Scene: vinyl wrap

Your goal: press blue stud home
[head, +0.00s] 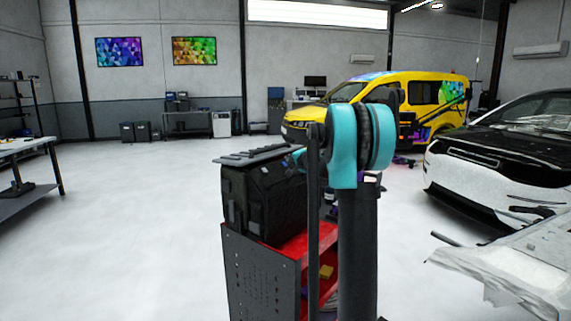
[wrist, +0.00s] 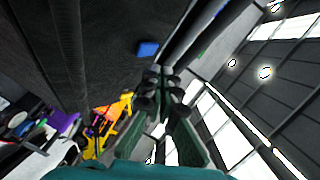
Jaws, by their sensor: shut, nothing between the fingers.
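The blue stud (wrist: 147,49) shows in the wrist view as a small blue block on a dark panel. It stands out from the panel face; how far, I cannot tell. My gripper (wrist: 163,82) is shut and empty, its dark fingertips together just below the stud in that picture. A small gap shows between fingertips and stud; I see no contact. In the head view a black case (head: 265,202) with a flat ribbed top stands on a red and grey cart. The stud cannot be made out there, and my teal arm hides most of my gripper.
A white car (head: 505,165) and a pale covered surface (head: 520,265) stand right. A yellow van (head: 425,98) is behind. The floor to the left is clear up to a bench (head: 30,150).

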